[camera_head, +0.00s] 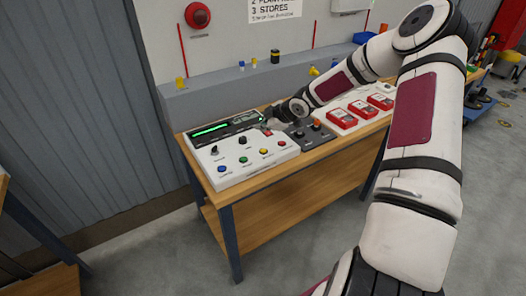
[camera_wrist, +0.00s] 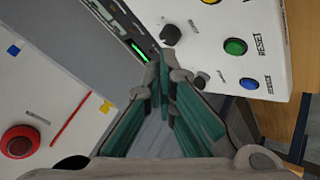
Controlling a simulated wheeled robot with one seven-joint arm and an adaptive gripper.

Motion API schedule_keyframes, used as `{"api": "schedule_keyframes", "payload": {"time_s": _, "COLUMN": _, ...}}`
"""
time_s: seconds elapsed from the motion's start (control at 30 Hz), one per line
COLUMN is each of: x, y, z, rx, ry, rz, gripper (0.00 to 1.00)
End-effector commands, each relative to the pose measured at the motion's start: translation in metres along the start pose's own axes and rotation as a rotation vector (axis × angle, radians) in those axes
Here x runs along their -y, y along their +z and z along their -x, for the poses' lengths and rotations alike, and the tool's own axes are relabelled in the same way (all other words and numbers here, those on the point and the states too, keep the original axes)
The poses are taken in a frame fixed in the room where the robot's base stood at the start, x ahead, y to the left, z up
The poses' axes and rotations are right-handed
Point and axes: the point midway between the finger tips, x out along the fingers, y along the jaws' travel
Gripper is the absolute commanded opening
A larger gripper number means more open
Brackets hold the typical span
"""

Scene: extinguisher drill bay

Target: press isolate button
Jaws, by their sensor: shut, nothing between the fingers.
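The white control panel (camera_head: 240,172) lies on the wooden bench, with a row of blue (camera_head: 221,169), green (camera_head: 243,160), yellow (camera_head: 264,151) and red (camera_head: 282,143) buttons along its front. Their labels are too small to read in the head view, and I cannot tell which is isolate. In the wrist view the green button (camera_wrist: 235,47) is labelled RESET; the blue button (camera_wrist: 249,83) has a label I cannot read. My gripper (camera_wrist: 168,72) is shut and empty, near the panel's display and a black knob (camera_wrist: 170,35). In the head view its fingers are barely visible at the panel's back right.
A dark control box (camera_head: 309,134) and several red-and-white units (camera_head: 362,109) stand right of the panel. A grey ledge (camera_head: 225,92) with small objects runs behind the bench. A red round alarm (camera_head: 198,15) is on the wall. Space above the panel's front is clear.

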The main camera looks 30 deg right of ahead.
Motion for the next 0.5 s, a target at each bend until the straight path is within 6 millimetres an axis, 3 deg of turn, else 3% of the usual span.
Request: {"api": "schedule_keyframes", "payload": {"time_s": 0.5, "x": 0.032, "y": 0.032, "z": -0.048, "rx": 0.0, "ry": -0.001, "rz": 0.001, "gripper": 0.0}}
